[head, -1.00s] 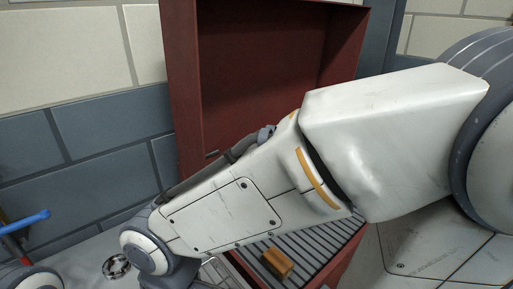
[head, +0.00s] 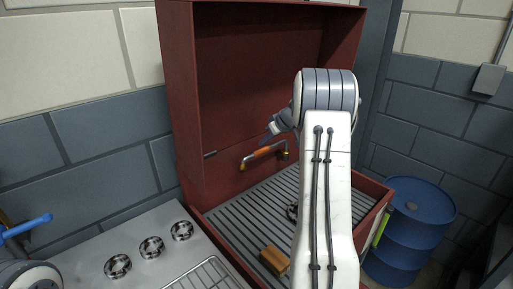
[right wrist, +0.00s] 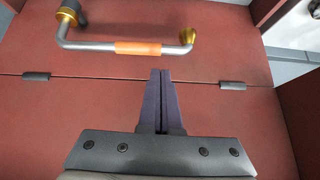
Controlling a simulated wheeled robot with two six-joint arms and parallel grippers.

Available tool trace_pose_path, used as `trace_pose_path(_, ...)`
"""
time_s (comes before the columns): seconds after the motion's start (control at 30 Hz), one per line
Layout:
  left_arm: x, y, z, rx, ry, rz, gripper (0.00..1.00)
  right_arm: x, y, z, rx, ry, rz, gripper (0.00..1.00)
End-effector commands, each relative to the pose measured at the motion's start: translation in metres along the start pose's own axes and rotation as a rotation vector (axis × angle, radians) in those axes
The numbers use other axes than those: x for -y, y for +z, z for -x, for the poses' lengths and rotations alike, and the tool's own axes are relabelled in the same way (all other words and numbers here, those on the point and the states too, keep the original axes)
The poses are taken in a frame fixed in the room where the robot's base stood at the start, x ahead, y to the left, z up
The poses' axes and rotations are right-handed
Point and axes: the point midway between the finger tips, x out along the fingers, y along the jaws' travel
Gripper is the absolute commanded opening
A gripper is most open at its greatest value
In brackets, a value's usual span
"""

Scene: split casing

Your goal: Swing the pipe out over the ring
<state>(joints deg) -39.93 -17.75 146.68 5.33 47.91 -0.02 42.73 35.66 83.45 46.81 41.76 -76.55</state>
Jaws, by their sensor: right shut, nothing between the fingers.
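The pipe (head: 262,153) is a bent grey tube with an orange sleeve and brass-coloured ends, lying along the red back panel of the casing. In the right wrist view the pipe (right wrist: 95,46) runs across the top, its left end at a dark round mount. My right gripper (right wrist: 162,74) is shut and empty, its fingertips pointing at the panel just below the orange sleeve, apart from it in the picture. In the head view its dark tip is small, near the pipe. A dark round piece (head: 291,211), perhaps the ring, sits on the slatted floor, partly hidden by my right arm.
An orange-brown block (head: 274,260) lies on the slats. A blue barrel (head: 413,232) stands right of the casing. The casing's side walls (head: 181,95) bound the space.

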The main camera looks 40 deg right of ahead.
Motion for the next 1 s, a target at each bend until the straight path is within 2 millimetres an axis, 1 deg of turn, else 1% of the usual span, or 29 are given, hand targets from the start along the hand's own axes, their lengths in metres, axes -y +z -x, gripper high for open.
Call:
trace_pose_path(0.03,0.000,0.000,0.000,0.000,0.000,0.000,0.50,-0.013,-0.002,0.002,-0.021,0.007,0.008,0.00)
trace_pose_path(0.13,0.000,0.000,0.000,0.000,0.000,0.000,0.50,-0.024,-0.005,0.005,-0.042,0.014,0.024,0.00)
trace_pose_path(0.43,0.000,0.000,0.000,0.000,0.000,0.000,0.50,-0.024,-0.006,0.005,-0.045,0.014,0.029,0.00)
trace_pose_path(0.57,0.000,0.000,0.003,0.000,0.000,0.000,0.50,-0.023,-0.006,0.000,-0.043,0.012,0.029,0.00)
trace_pose_path(0.67,-0.001,-0.001,0.009,0.000,0.000,0.000,0.50,-0.023,-0.007,-0.013,-0.041,0.010,0.030,0.00)
trace_pose_path(1.0,-0.002,-0.002,0.032,0.000,0.000,0.000,0.50,-0.023,-0.010,-0.073,-0.041,0.011,0.029,0.00)
